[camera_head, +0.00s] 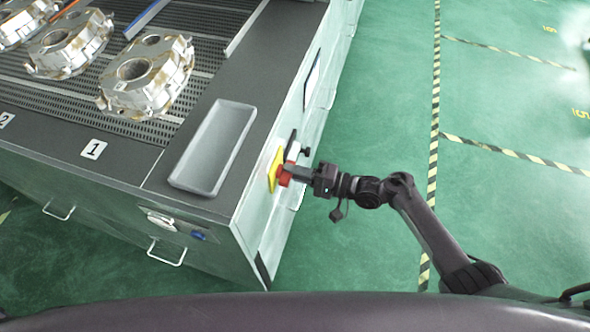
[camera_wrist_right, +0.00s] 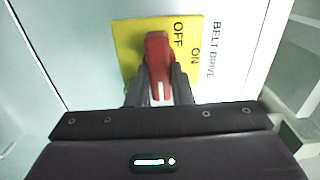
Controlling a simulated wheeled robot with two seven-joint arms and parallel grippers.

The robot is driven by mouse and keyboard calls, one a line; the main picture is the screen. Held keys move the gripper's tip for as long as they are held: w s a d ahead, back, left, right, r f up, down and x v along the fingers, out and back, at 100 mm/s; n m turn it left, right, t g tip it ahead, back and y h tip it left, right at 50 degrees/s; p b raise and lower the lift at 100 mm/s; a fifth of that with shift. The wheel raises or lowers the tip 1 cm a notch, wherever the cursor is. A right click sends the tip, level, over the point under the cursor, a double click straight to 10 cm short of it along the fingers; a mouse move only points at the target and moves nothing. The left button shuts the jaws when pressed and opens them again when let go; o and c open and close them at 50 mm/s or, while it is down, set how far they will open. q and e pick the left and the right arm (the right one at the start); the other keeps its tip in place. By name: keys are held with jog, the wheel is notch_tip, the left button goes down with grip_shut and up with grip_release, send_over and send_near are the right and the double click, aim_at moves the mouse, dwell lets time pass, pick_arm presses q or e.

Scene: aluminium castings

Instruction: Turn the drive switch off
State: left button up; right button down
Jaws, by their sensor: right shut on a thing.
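The drive switch is a red handle (camera_wrist_right: 158,52) on a yellow plate (camera_wrist_right: 127,42) in the right wrist view. The plate is marked OFF and ON, and "BELT DRIVE" is printed beside it. The handle's top end lies just left of the word OFF; ON is further right. In the head view the yellow plate (camera_head: 272,170) and red handle (camera_head: 284,178) are on the cabinet's right side face. My right gripper (camera_head: 291,172) reaches in from the right, its fingers (camera_wrist_right: 160,88) on either side of the handle, shut on it. My left gripper is out of view.
The cabinet (camera_head: 120,180) has a dark top with an empty grey tray (camera_head: 178,180) near its corner. Several metal castings (camera_head: 148,75) lie on the belt at the back left. Black knobs or fittings sit near the switch. Green floor (camera_head: 380,80) to the right is open.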

dwell(0.6)
jog(key=c, duration=1.3)
grip_release()
jog(key=shift+d, duration=0.15)
jog(key=b+v, duration=0.1)
jog(key=v, duration=0.6)
jog(key=shift+d, duration=0.25)
jog(key=shift+f, duration=0.1)
